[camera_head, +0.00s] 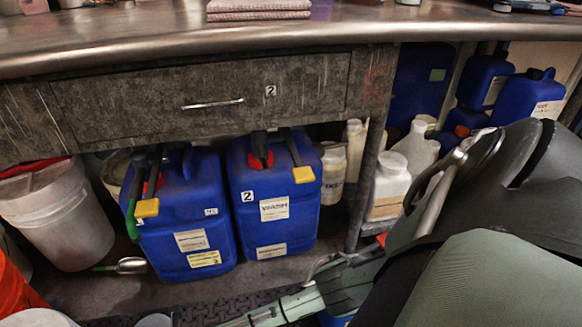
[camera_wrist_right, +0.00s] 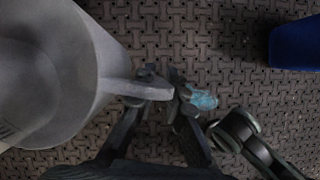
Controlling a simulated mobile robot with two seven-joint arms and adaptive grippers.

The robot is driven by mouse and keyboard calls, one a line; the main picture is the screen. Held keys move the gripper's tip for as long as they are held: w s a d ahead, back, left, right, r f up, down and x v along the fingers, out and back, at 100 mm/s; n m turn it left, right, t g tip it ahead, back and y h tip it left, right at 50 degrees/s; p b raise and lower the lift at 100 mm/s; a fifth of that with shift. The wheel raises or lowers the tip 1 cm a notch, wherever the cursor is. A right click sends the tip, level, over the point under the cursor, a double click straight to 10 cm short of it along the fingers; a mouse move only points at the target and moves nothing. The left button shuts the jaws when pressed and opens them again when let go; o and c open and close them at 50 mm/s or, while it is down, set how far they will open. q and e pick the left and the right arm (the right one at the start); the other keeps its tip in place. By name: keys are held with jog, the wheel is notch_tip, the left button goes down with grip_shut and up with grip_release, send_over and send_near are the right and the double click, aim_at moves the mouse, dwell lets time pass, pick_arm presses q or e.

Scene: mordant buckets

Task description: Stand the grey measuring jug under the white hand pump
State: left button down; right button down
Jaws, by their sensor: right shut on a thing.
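The grey measuring jug (camera_wrist_right: 50,70) fills the left of the right wrist view, seen close from above over the patterned floor mat. Its handle (camera_wrist_right: 145,90) reaches right, between the fingers of my right gripper (camera_wrist_right: 172,95), which is shut on it. A small pale blue piece (camera_wrist_right: 202,98) shows by the fingertips; I cannot tell what it is. In the head view my right arm comes in from the right and reaches low to the left, but its fingertips cannot be made out there. I cannot make out the white hand pump in either view. My left gripper is not in view.
Two blue canisters (camera_head: 180,220) (camera_head: 270,225) with yellow-ended fittings stand under the counter (camera_head: 330,32) and its drawer (camera_head: 200,98). A white bucket (camera_head: 60,215) and a scoop (camera_head: 130,266) are at left. White bottles (camera_head: 388,185) stand right of the table leg (camera_head: 368,150).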

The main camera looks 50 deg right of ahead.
jog(key=w+d+r+m+g+y, duration=0.1)
jog(key=d+r+m+g, duration=0.1)
jog(key=r+m, duration=0.6)
jog(key=w+d+r+m+g+y, duration=0.1)
jog(key=r+m, duration=0.8)
jog(key=r, duration=1)
jog(key=w+d+r+m+g+y, duration=0.1)
jog(key=w+d+r+m+g, duration=0.2)
jog(key=r+m, duration=0.6)
notch_tip(320, 180, up, 4)
jog(key=shift+w+d+r+g, duration=0.15)
jog(key=shift+d+g, duration=0.45)
jog(key=shift+d, duration=0.6)
